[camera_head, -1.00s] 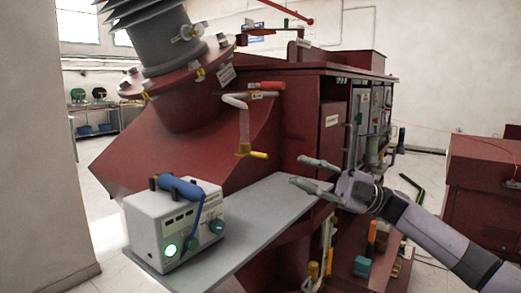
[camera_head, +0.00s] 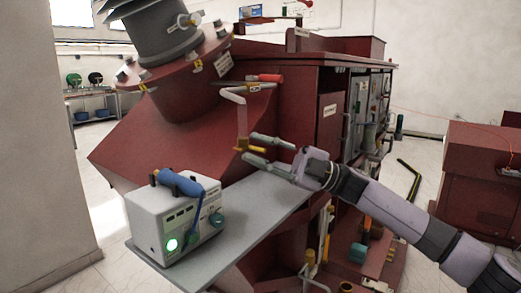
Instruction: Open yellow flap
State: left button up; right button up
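The yellow flap (camera_head: 248,150) is a small yellow lever at the lower end of a clear vertical tube (camera_head: 242,122) on the red transformer. My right gripper (camera_head: 252,147) reaches in from the right. Its two fingers are spread, one above and one below the level of the yellow flap, with the tips close to it. I cannot tell whether they touch it. The gripper appears empty. My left gripper is out of view.
A red lever (camera_head: 264,78) sits above the tube. A grey shelf (camera_head: 255,215) lies below, holding a white device (camera_head: 170,225) with a blue handheld tool (camera_head: 180,184). The red transformer body (camera_head: 150,150) fills the back. A red cabinet (camera_head: 480,185) stands at right.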

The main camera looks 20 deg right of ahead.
grip_shut()
jog(key=shift+r, duration=0.1)
jog(key=shift+d, duration=0.1)
